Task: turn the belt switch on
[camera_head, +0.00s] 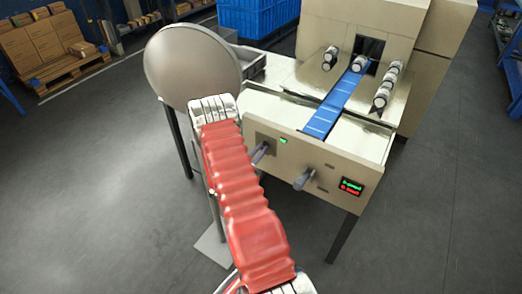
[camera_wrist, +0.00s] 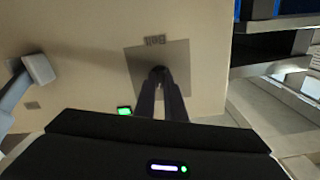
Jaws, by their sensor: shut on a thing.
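The belt switch (camera_wrist: 158,71) is a small dark knob on a square grey plate (camera_wrist: 181,58) marked "Belt", which reads upside down in the wrist view. My gripper (camera_wrist: 158,79) has its two dark fingers closed around the knob, at the lower middle of the plate. The fingers cover most of the knob, so its turn angle cannot be told. A small green light (camera_wrist: 124,111) glows beside the plate; it also shows in the head view (camera_head: 283,141). In the head view my red-sleeved arm hides most of my gripper.
A grey lever handle (camera_head: 303,180) sticks out of the cream front panel (camera_head: 325,163), right of the plate. A small display (camera_head: 351,187) has green and red text. A blue belt (camera_head: 338,100) and a large grey disc (camera_head: 192,66) lie beyond. The floor at right is clear.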

